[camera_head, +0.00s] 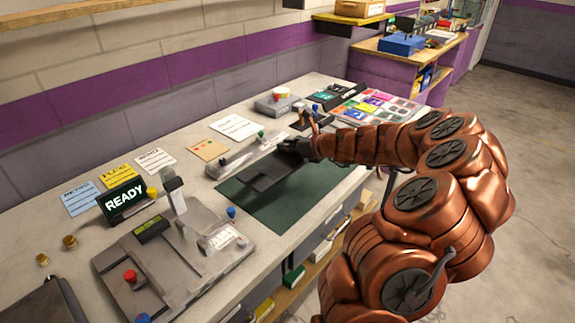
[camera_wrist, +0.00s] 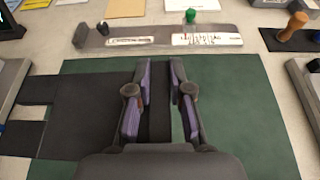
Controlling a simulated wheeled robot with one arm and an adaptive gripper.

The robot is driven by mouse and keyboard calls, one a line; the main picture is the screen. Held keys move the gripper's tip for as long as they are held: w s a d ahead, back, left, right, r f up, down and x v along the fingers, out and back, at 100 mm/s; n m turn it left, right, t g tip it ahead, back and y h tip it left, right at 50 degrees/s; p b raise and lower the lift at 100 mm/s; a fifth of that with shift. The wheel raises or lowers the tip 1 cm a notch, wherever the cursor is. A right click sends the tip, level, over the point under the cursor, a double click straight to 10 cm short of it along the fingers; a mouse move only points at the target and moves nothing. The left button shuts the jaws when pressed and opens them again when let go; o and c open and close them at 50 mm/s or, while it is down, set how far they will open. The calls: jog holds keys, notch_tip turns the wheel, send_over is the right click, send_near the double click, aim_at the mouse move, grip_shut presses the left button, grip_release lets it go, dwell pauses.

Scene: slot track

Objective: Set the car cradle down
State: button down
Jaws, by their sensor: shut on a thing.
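The car cradle, which I take to be the flat dark piece (camera_head: 265,175), is over the green mat (camera_head: 318,188). In the wrist view the cradle (camera_wrist: 85,105) stretches from between my fingers to the left, with notched arms reaching past the mat's left edge. My gripper (camera_head: 296,147) is low over the mat's far part; in the wrist view its purple-padded fingers (camera_wrist: 158,88) straddle a dark strip of the cradle and are shut on it. The green mat (camera_wrist: 250,120) shows bare on the right. I cannot tell whether the cradle touches the mat.
A grey bar with labels (camera_head: 240,155) lies along the mat's back edge. A grey device (camera_head: 175,260) with a red knob and the READY sign (camera_head: 122,198) stand to the left. Colourful cards (camera_head: 378,106) and a grey box (camera_head: 279,103) lie beyond. The mat's near right part is clear.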

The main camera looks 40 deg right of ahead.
jog(key=shift+f, duration=3.1)
jog(key=c, duration=1.1)
grip_release()
jog(key=shift+o, duration=0.2)
